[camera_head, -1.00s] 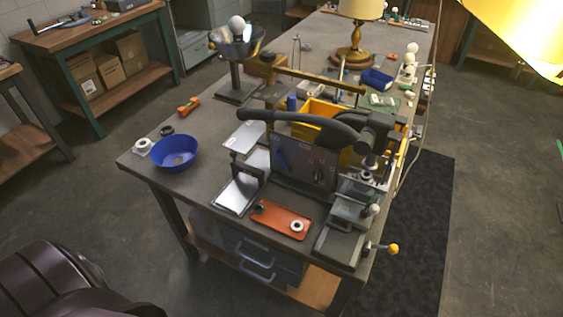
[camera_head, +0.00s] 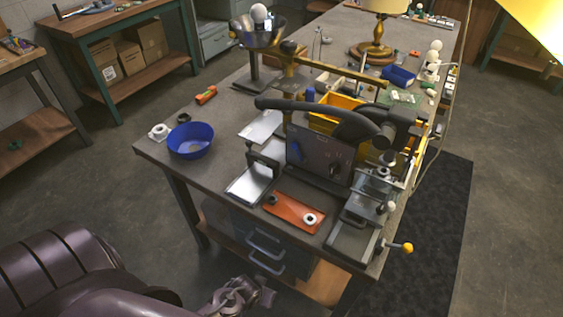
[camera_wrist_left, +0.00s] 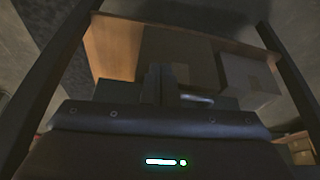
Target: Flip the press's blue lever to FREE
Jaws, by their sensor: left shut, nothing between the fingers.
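The press (camera_head: 330,165) stands near the front end of the workbench, with a dark panel and a thick black curved arm above it. Its blue lever (camera_head: 297,149) shows as a small slanted blue bar on the left part of the panel; its label is too small to read. My left gripper (camera_head: 262,297) is at the bottom of the head view, in front of and below the bench edge, well apart from the lever. Its fingers (camera_wrist_left: 166,82) are shut and empty in the left wrist view, which does not show the lever. My right gripper is not in view.
On the bench (camera_head: 165,147) are a blue bowl (camera_head: 190,140), an orange tray (camera_head: 293,212), silver plates (camera_head: 250,186) and a yellow bin (camera_head: 335,113). A yellow-knobbed handle (camera_head: 407,248) sticks out at the front right. Drawers (camera_head: 262,250) and a shelf sit below the bench top.

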